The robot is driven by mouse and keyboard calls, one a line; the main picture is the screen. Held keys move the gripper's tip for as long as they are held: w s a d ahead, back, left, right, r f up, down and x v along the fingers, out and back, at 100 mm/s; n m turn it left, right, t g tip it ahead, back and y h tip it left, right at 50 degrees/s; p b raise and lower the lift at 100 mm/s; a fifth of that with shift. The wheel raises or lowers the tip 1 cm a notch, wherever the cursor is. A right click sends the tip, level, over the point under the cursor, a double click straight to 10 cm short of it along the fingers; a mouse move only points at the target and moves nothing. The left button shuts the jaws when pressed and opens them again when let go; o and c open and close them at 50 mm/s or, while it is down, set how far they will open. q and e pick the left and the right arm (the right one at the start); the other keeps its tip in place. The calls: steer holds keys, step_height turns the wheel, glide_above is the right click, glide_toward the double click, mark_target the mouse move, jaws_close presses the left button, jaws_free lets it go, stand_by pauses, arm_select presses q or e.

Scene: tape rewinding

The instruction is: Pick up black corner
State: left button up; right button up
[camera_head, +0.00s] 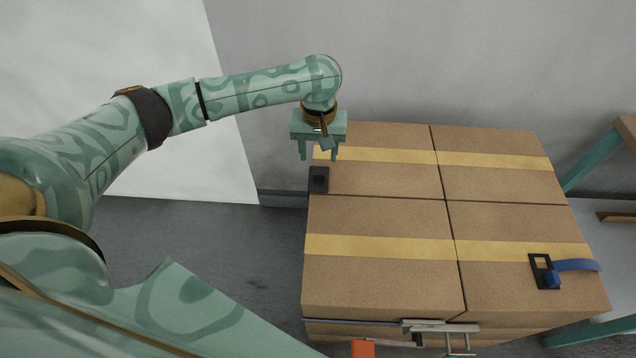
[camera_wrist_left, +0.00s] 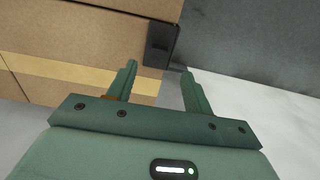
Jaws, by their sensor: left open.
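A small black corner piece (camera_head: 319,180) sits on the left edge of the stacked cardboard boxes, near the middle of that side. It also shows in the left wrist view (camera_wrist_left: 160,44), at the box edge just beyond the fingertips. My left gripper (camera_head: 318,156) is open and empty, above the boxes' far left edge, a little behind the black corner and apart from it. In the left wrist view its two fingers (camera_wrist_left: 158,70) point toward the corner. A second black corner piece (camera_head: 539,270) with a blue strap (camera_head: 577,265) lies on the boxes at the right. My right gripper is not seen.
The cardboard boxes (camera_head: 385,220) carry yellow tape and form a block with a flat top. A metal buckle-like tool (camera_head: 440,328) and an orange piece (camera_head: 362,348) are at the front edge. A green-legged frame (camera_head: 592,165) stands at the right. The grey floor left of the boxes is clear.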

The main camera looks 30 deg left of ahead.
mark_target(319, 173)
arm_select(q)
step_height(319, 173, down, 2)
steer(key=shift+f+b, duration=0.1)
steer(key=shift+b, duration=0.4)
step_height(319, 173, down, 5)
steer(key=b, duration=0.3)
steer(key=shift+s+d+r+b, duration=0.1)
steer(key=shift+r+b, duration=0.1)
steer(key=shift+b, duration=0.2)
steer(key=shift+r, duration=0.25)
steer(key=c, duration=1.1)
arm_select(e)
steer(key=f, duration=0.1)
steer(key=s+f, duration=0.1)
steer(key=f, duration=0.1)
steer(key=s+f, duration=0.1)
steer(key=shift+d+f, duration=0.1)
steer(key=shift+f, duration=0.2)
